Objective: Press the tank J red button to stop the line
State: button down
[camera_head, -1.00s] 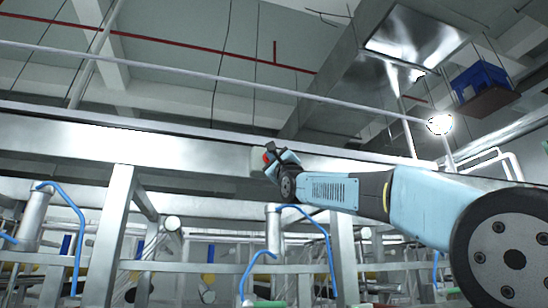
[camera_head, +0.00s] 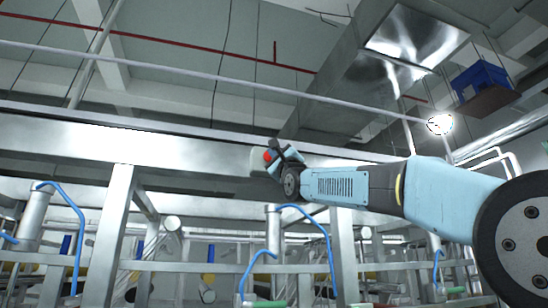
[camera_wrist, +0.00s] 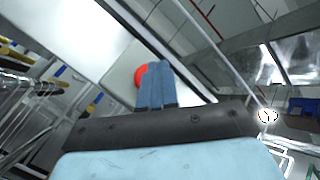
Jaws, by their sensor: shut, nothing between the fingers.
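The red button (camera_head: 267,156) shows as a small red spot on a pale grey box (camera_head: 256,161) fixed to the long metal beam. In the wrist view the red button (camera_wrist: 140,75) is a round red cap, partly hidden behind my fingers. My gripper (camera_head: 275,147) is right at the button in the head view. In the wrist view my gripper (camera_wrist: 154,66) has its two blue fingers shut together with nothing between them, their tips overlapping the button's right side. I cannot tell whether the tips touch it. No tank letter is readable.
The long metal beam (camera_head: 70,142) runs behind the gripper. Metal posts (camera_head: 108,240) and blue curved hoses (camera_head: 327,245) stand below it. A thin white pipe (camera_head: 190,76) crosses above. A blue crate (camera_head: 480,78) sits high at the right. The space above the beam is open.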

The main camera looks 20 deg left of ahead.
jog(key=s, duration=0.1)
jog(key=s+d, duration=0.2)
jog(key=s, duration=0.1)
jog(key=shift+s+d, duration=0.1)
jog(key=shift+d, duration=0.15)
dwell(0.9)
jog(key=d+f+n+g+h, duration=0.35)
jog(key=d+f+h, duration=0.35)
jog(key=d+f, duration=0.7)
jog(key=d+f+n+g+h, duration=0.3)
jog(key=d+f+h, duration=0.55)
jog(key=f, duration=0.95)
jog(key=s+d+f+n+g+h, duration=0.1)
jog(key=s+d+f+n+g, duration=0.1)
jog(key=s+d+f, duration=0.3)
jog(key=s+d+f+n+g+h, duration=0.1)
jog(key=s+d+f+n+g, duration=0.2)
jog(key=s+d+f, duration=0.3)
jog(key=s+d+f+n+g+h, duration=0.1)
jog(key=s+d+f, duration=0.5)
jog(key=s+f, duration=0.7)
notch_tip(320, 180, down, 7)
jog(key=shift+d+f+n+g, duration=0.2)
jog(key=shift+n+g, duration=0.65)
jog(key=shift+n, duration=0.4)
